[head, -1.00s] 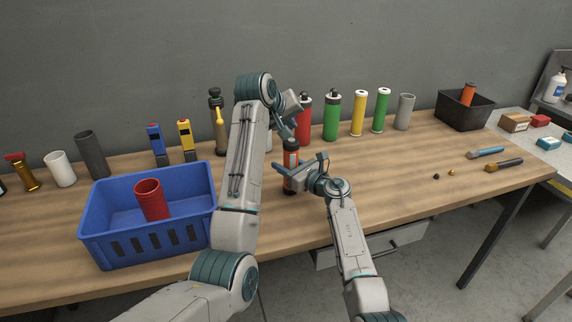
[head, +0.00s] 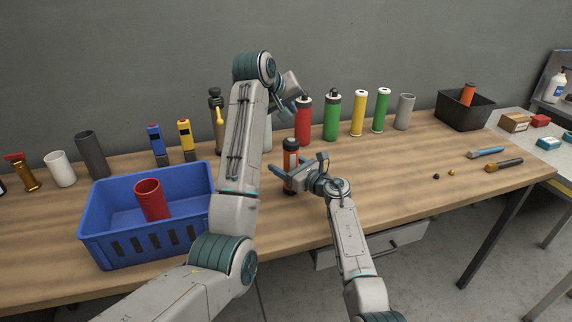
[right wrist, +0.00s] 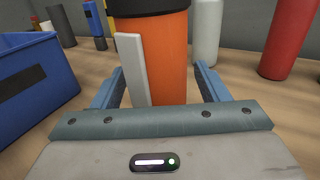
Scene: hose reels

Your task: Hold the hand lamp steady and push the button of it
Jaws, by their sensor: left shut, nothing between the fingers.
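The hand lamp (head: 290,159), an orange cylinder with a dark cap, stands upright on the workbench. The right wrist view shows its orange body (right wrist: 168,60) close up, with a pale strip on its side. I cannot make out the button.
A blue crate (head: 100,238) holding a red cup (head: 151,198) stands at the left. Several bottles and tubes, including a red one (head: 303,124) and a green one (head: 332,118), line the back.

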